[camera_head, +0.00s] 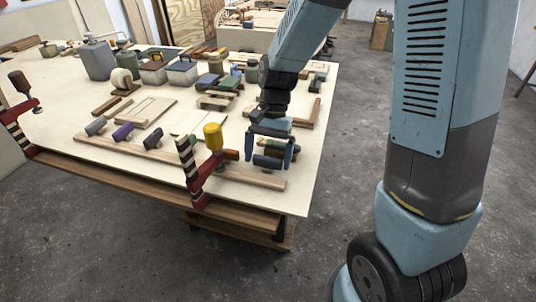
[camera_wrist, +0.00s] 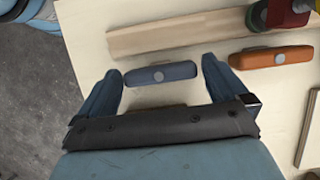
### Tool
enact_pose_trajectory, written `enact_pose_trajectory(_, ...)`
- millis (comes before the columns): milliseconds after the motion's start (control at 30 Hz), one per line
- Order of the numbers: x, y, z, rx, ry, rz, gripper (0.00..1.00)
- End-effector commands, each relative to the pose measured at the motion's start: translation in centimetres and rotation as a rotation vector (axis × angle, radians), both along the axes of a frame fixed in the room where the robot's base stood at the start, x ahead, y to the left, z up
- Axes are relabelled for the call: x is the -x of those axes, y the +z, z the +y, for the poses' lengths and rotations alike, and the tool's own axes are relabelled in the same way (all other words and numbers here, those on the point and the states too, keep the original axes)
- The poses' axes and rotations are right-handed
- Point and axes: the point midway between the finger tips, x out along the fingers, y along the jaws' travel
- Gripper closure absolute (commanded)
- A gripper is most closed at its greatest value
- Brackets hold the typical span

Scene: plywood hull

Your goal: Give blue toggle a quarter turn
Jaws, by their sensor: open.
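The blue toggle (camera_wrist: 180,71) is a short bar with rounded ends and a silver pivot at its middle. In the wrist view it lies across the gap between my fingers, nearly parallel to the wooden strip (camera_wrist: 180,33). My gripper (camera_wrist: 161,66) is open, one finger near each end of the toggle, and no contact is visible. In the head view my gripper (camera_head: 271,152) is low over the near right part of the bench, and the blue toggle (camera_head: 267,162) shows partly between the fingers.
An orange toggle (camera_wrist: 270,56) lies right of the blue one. A red clamp with a yellow handle (camera_head: 213,138) stands at the bench's front edge, left of my gripper. Purple (camera_head: 122,132) and grey (camera_head: 96,126) toggles lie farther left. Tins and blocks fill the back.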

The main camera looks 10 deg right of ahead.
Motion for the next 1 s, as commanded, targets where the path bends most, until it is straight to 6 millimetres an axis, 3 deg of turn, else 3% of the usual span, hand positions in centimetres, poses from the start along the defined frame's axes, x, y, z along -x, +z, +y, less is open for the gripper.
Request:
enact_pose_trajectory(133, -0.01, 0.02, 0.00, 0.000, 0.000, 0.000, 0.02)
enact_pose_trajectory(600, -0.04, 0.05, 0.01, 0.000, 0.000, 0.000, 0.45)
enact_pose_trajectory(1000, -0.10, 0.07, 0.11, 0.000, 0.090, 0.000, 0.45)
